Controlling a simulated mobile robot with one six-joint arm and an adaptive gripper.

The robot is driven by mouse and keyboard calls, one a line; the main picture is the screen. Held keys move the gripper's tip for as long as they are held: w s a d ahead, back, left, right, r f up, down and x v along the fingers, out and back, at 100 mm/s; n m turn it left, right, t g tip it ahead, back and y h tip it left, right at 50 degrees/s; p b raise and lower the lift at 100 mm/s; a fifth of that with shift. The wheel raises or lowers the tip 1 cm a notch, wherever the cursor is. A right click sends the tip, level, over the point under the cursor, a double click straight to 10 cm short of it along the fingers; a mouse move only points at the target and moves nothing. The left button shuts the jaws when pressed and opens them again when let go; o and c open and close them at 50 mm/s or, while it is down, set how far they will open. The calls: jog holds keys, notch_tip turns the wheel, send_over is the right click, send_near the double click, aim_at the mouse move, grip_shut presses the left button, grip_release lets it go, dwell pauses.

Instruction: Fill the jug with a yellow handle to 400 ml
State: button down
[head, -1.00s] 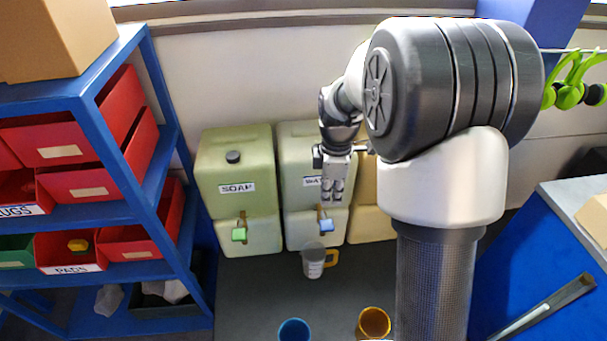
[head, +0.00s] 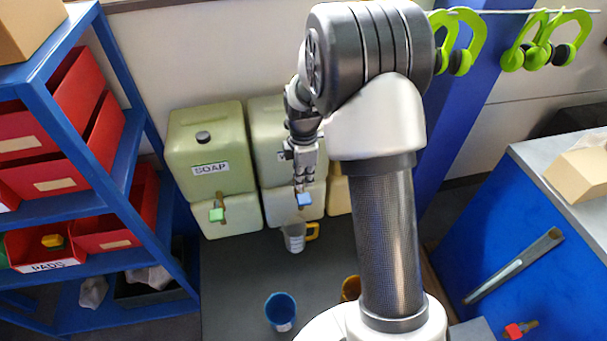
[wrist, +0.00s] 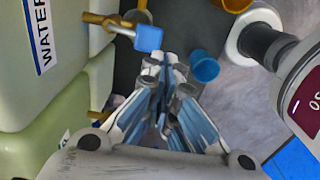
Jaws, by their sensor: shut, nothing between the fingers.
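The clear jug with a yellow handle (head: 294,240) stands upright on the dark floor, below the blue-levered tap (head: 305,199) of the middle pale green container (head: 271,150). In the wrist view this container's label (wrist: 40,35) reads WATER, and the blue tap lever (wrist: 149,38) is just beyond my fingertips. My gripper (head: 299,186) is shut and empty, pointing down just above the lever. It also shows in the wrist view (wrist: 165,62). I cannot tell whether it touches the lever. The jug's level cannot be read, and no stream is clearly visible.
The SOAP container (head: 210,150) with a green tap lever (head: 217,214) stands left of it. A blue cup (head: 281,310) and an orange cup (head: 350,287) stand in front. A blue shelf (head: 128,150) with red bins is at left. A blue bench (head: 530,230) is at right.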

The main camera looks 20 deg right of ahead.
aim_at(303, 204)
notch_tip(303, 204, down, 9)
jog(key=shift+r+b, duration=0.1)
jog(key=shift+b, duration=0.95)
jog(key=shift+s+a+f+t+h+b, duration=0.1)
jog(key=shift+s+f+t+b, duration=0.3)
jog(key=shift+f+b, duration=0.55)
jog(key=shift+s+a+f+t+h+b, duration=0.1)
jog(key=shift+s+f+t+b, duration=0.25)
jog(key=shift+f+t+b, duration=0.55)
jog(key=shift+s+f+t+h+b, duration=0.1)
jog(key=shift+s+f+b, duration=0.4)
jog(key=shift+b, duration=0.8)
jog(key=shift+w+f, duration=0.15)
jog(key=shift+f, duration=0.05)
jog(key=shift+w+r, duration=0.15)
jog(key=shift+w, duration=0.05)
dwell(3.0)
